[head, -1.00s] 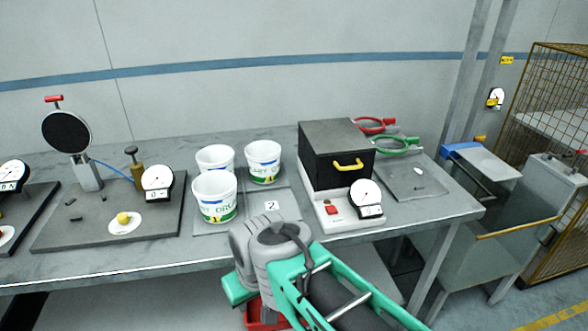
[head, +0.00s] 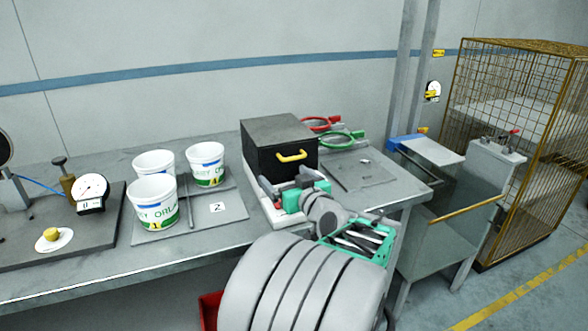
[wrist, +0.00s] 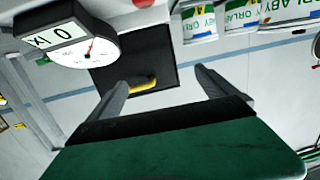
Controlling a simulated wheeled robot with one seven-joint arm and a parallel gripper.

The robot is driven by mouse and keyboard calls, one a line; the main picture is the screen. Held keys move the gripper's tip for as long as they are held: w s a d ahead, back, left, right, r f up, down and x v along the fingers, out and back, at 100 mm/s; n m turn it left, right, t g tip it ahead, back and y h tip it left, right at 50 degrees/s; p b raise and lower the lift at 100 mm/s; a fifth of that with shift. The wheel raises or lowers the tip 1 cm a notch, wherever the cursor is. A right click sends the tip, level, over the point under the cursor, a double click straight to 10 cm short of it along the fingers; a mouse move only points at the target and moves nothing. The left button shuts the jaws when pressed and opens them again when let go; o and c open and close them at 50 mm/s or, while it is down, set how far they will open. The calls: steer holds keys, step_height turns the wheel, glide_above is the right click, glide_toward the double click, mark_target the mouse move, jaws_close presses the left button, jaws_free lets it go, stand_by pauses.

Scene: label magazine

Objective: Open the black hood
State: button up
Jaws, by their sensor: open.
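The black hood (head: 277,133) is a box with a grey top and a yellow bar handle (head: 291,156) on its front. It looks closed, sitting on a white base (head: 252,197) on the bench. My gripper (head: 286,184) is in front of the hood, a little below the handle in the head view. Its fingers are apart and empty.
Several white tubs (head: 154,202) stand on a grey mat (head: 222,205) left of the hood. A red ring (head: 318,123) and a green ring (head: 337,139) are behind and right of it. A grey plate (head: 362,176) lies at right. A wire cage (head: 520,130) stands far right.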

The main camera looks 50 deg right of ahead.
mark_target(295, 158)
steer(key=s+d+r+m+h, duration=0.1)
steer(key=s+d+r+h, duration=0.1)
steer(key=s+d, duration=0.2)
steer(key=x, duration=0.2)
steer(key=p+x, duration=0.1)
steer(key=x, duration=0.4)
steer(key=shift+w+a+f+p, duration=0.1)
steer(key=shift+w+p, duration=0.2)
steer(key=shift+w, duration=0.15)
steer(key=shift+c, duration=0.2)
steer(key=c, duration=2.1)
